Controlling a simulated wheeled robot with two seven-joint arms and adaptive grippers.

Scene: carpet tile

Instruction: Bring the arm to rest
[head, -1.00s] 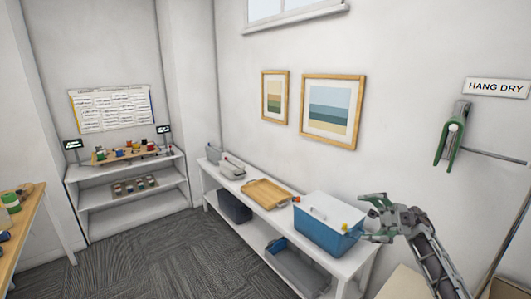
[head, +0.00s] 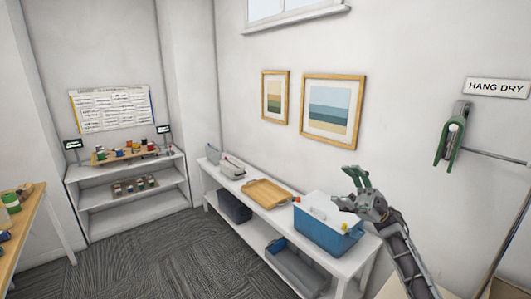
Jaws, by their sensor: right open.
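My right gripper (head: 351,187) is open and empty, with its fingers pointing up and to the left. In the picture it overlaps the upper right of the blue cooler box (head: 318,238) with a white lid; I cannot tell how far apart they are in depth. My right arm comes in from the lower right. My left gripper is not in view.
The cooler stands on a white bench (head: 238,202) along the wall, with a wooden tray (head: 267,193) beside it and bins below. A white shelf (head: 133,207) holds spools. A green clamp (head: 451,138) hangs at the right. The carpet (head: 170,262) is clear.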

